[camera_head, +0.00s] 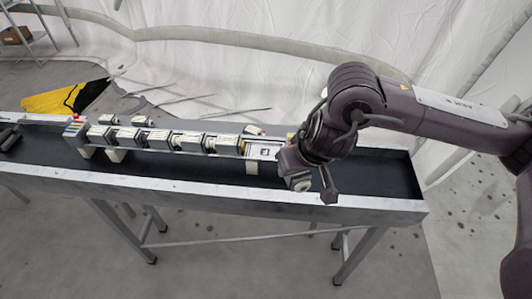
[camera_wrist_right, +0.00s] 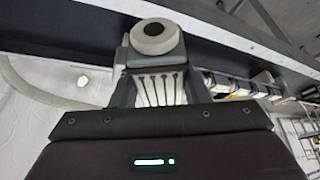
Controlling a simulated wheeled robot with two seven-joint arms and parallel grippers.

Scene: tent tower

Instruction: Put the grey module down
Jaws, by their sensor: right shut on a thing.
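My right gripper (camera_head: 312,184) comes in from the right, over the right part of the long trough. It is shut on the grey module (camera_head: 299,183), and the dark wrist and fingers hide part of it. In the right wrist view, the grey module (camera_wrist_right: 155,88) shows a ribbed face with pale stripes and a round pale ring at its end. The right gripper (camera_wrist_right: 158,75) has a finger on each side of it there. Whether the module touches the trough floor, I cannot tell. My left gripper is not in view.
A rail unit (camera_head: 160,139) with several white-and-dark modules lies in the trough (camera_head: 390,172), left of my right gripper. The dark trough floor right of my wrist looks clear. A yellow-and-black object (camera_head: 62,101) lies on the floor behind, and white tent cloth hangs at the back.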

